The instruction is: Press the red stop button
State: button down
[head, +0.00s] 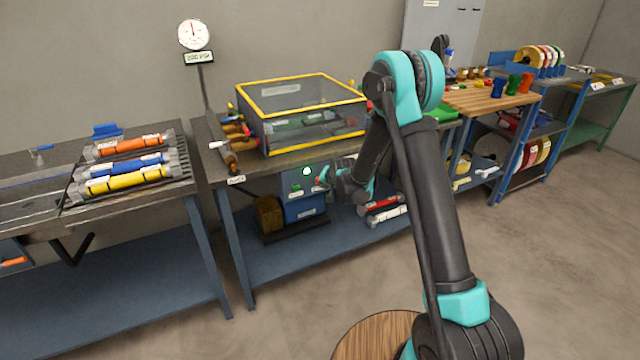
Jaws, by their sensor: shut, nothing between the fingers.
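A blue control box (304,208) stands under the middle bench. A lit green lamp (306,171) shows at its top and a green button (295,187) on its front at left. A small red spot, likely the red stop button (317,182), shows at the right of the box front. My gripper (326,178) is shut and empty, right at the box's right side beside that red spot. The gripper and wrist hide the right part of the box. I cannot tell whether the fingertips touch the button.
The middle bench (205,150) carries a clear yellow-edged guard box (300,112) above the control box. A pressure gauge (194,35) stands at its left. Red and white cylinders (386,212) lie on the lower shelf at right. Open floor lies in front.

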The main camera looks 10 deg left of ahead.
jog(key=shift+w+a, duration=0.25)
jog(key=shift+w, duration=0.1)
dwell(0.5)
dwell(0.3)
jog(key=shift+s+d, duration=0.55)
jog(key=shift+s, duration=0.2)
jog(key=s+d, duration=0.2)
jog(key=s, duration=0.2)
jog(key=shift+s+d, duration=0.1)
jog(key=shift+d, duration=0.3)
dwell(0.5)
